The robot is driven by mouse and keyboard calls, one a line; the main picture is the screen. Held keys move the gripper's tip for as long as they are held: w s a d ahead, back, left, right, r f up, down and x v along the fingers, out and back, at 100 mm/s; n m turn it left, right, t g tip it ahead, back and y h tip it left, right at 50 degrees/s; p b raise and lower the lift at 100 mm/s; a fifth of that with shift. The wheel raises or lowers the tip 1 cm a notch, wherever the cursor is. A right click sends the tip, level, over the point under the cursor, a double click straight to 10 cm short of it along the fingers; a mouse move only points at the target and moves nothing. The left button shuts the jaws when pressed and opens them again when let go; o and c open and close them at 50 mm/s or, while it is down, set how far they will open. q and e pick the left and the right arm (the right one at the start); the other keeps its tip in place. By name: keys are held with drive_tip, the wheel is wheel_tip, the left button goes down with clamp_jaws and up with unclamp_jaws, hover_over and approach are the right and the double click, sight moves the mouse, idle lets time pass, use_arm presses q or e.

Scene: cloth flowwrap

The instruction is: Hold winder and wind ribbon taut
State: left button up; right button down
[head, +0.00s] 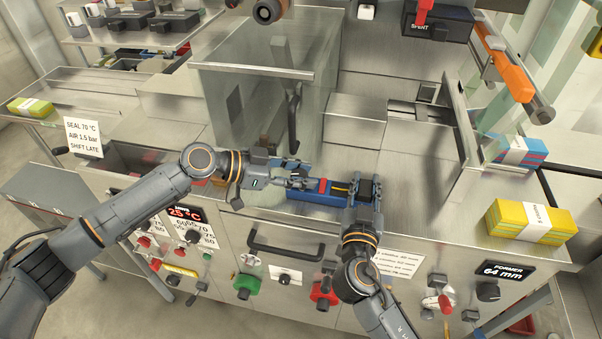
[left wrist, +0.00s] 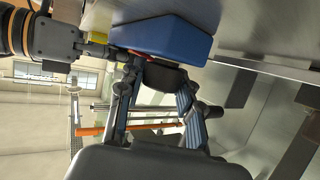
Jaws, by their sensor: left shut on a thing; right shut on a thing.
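A long blue block (head: 313,197), possibly the winder, lies at the front edge of the metal bench, with a red piece and a yellow-and-black part on top. It shows large in the left wrist view (left wrist: 165,36). My left gripper (head: 306,183) reaches in from the left, its fingers closed at the block. In the left wrist view a small dark piece (left wrist: 165,78) sits between its fingers. My right gripper (head: 368,191) comes from below and is closed at the block's right end, around a dark part. I cannot make out a ribbon clearly.
A clear guard box (head: 255,90) stands behind my left gripper. A drawer handle (head: 285,248) and several knobs line the front panel. Yellow bundles (head: 532,222) and a blue-red bundle (head: 518,152) lie at the right. Bare bench (head: 415,165) is free right of the block.

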use_arm(q)
drive_tip(key=shift+f, duration=0.2)
idle(0.4)
drive_tip(key=o, duration=0.9)
drive_tip(key=shift+r, duration=0.1)
drive_tip(key=shift+a, duration=0.15)
drive_tip(key=v, duration=1.1)
drive_tip(key=shift+a, duration=0.45)
